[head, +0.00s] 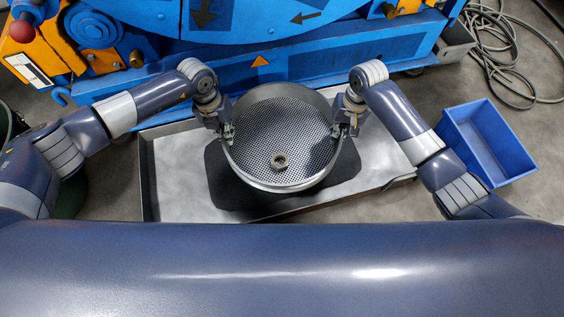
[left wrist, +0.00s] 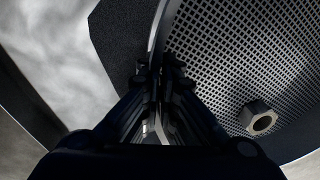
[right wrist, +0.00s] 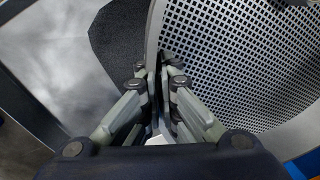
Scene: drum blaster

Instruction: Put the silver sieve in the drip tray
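The silver sieve (head: 262,130) is a round pan with a perforated floor, over the metal drip tray (head: 180,170). A nut-like metal ring (head: 279,161) lies on its mesh; it also shows in the left wrist view (left wrist: 258,118). My left gripper (head: 227,130) is closed on the sieve's left rim, and the left wrist view shows the rim between its fingers (left wrist: 160,75). My right gripper (head: 338,128) is closed on the right rim, which runs between its fingers in the right wrist view (right wrist: 160,70). I cannot tell whether the sieve touches the tray floor.
A black mat or shadow (head: 230,190) lies under the sieve in the tray. The blue machine (head: 260,65) stands right behind the tray. A blue bin (head: 485,140) stands on the floor at the right, and a coiled hose (head: 500,50) lies behind it.

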